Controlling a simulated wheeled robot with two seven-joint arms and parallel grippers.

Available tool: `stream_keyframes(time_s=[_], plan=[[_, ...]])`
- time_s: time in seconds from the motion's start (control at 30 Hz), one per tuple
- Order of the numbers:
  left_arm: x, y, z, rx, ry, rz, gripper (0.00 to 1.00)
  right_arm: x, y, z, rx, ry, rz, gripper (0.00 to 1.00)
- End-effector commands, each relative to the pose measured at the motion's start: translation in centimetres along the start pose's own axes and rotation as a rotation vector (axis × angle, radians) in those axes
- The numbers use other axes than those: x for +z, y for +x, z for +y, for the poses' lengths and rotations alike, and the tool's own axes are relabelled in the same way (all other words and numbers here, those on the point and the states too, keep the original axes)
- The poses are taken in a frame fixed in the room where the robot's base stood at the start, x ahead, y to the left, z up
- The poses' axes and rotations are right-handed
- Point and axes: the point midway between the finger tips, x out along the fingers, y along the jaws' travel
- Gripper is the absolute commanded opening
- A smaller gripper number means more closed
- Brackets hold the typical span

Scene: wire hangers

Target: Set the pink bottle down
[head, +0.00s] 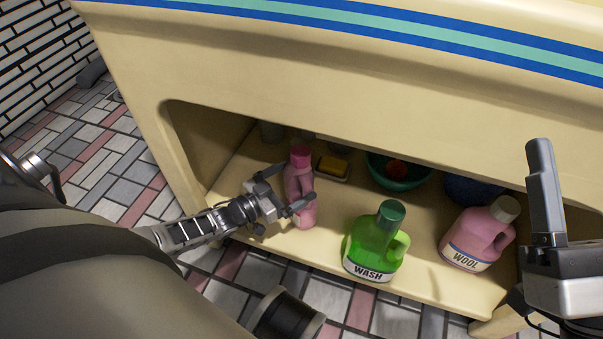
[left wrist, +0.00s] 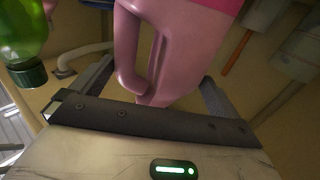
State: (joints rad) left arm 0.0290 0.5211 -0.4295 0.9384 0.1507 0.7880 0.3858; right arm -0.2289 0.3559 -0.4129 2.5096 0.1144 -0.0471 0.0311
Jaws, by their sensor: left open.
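The pink bottle (head: 301,182) with a darker pink cap stands upright, seemingly resting on the cream shelf (head: 330,225) near its left end. My left gripper (head: 284,189) is open, with its fingers around the bottle's handle side. In the left wrist view the pink bottle (left wrist: 170,45) and its handle fill the space in front of the palm, between the spread fingers. Whether a finger touches it I cannot tell. My right gripper (head: 541,190) is at the right edge; only one finger shows clearly.
A green WASH bottle (head: 376,243) and a pink WOOL bottle (head: 478,234) stand to the right on the shelf. The cabinet's upper panel (head: 330,90) overhangs the shelf.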

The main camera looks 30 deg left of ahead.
Motion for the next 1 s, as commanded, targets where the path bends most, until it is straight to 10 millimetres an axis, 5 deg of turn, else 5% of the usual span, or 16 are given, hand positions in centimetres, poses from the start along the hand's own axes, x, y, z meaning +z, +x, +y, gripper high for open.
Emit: stream_keyframes(time_s=[0.2, 0.4, 1.0], plan=[[-0.2, -5.0, 0.0, 0.0, 0.001, -0.005, 1.0, 1.9, -0.6, 0.2, 0.052, 0.155, -0.155, 0.64], [-0.1, -7.7, 0.0, -0.001, 0.001, -0.001, 1.0, 3.1, -1.2, 0.0, 0.074, 0.232, -0.228, 0.64], [0.0, -8.5, 0.0, 0.0, 0.001, 0.0, 1.0, 3.5, -1.4, -0.1, 0.079, 0.251, -0.25, 0.64]])
